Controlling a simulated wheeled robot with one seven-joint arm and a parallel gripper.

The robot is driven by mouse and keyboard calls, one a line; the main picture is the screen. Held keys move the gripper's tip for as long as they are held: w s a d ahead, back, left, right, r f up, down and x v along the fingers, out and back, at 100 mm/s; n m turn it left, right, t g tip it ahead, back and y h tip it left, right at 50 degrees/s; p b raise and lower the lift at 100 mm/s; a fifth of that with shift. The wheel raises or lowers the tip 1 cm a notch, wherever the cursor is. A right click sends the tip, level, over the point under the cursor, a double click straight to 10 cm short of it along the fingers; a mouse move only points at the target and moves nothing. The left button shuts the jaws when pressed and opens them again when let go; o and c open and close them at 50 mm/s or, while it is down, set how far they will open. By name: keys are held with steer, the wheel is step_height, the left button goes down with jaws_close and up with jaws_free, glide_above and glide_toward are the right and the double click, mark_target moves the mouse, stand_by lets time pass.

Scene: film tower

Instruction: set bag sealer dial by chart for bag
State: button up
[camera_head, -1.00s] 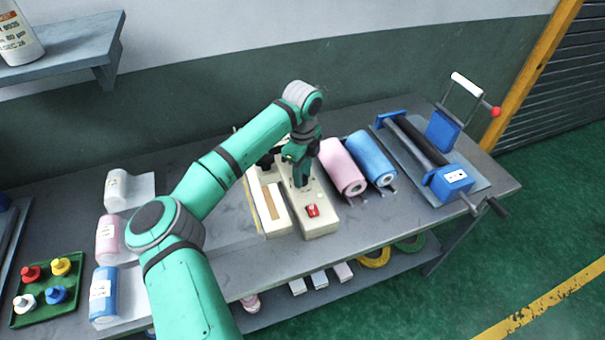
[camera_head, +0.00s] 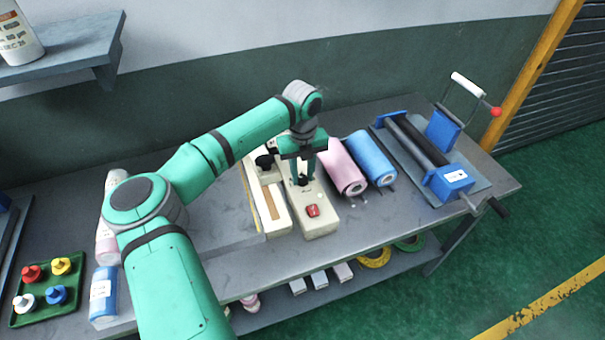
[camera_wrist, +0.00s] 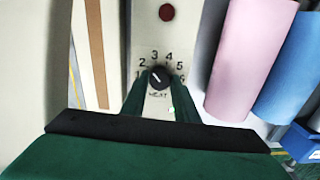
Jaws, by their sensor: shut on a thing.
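The bag sealer (camera_head: 320,222) is a long beige unit on the table, with a red switch (camera_head: 312,210) at its near end. Its black dial (camera_wrist: 158,77) shows in the wrist view, ringed by the numbers 1 to 6. The dial's white pointer slants up and left, roughly toward 2. My gripper (camera_wrist: 159,92) is shut on the dial, a finger on each side. In the head view my gripper (camera_head: 302,180) points down onto the sealer and partly hides the dial. I cannot make out a chart or a separate bag.
A pink roll (camera_head: 341,168) and a blue roll (camera_head: 371,158) lie just right of the sealer. A roller device (camera_head: 447,180) stands at the right. A green tray (camera_head: 40,312) with coloured knobs is at the left. A labelled white container (camera_head: 18,38) stands on the wall shelf.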

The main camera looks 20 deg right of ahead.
mark_target(303, 178)
steer(key=m, duration=0.4)
steer(key=shift+w+r+m, duration=0.1)
steer(key=shift+m, duration=0.2)
steer(key=m, duration=1.4)
steer(key=shift+d, duration=0.1)
steer(key=shift+m, duration=0.3)
steer(key=o, duration=1.1)
steer(key=shift+c, duration=0.2)
step_height(303, 178, up, 11)
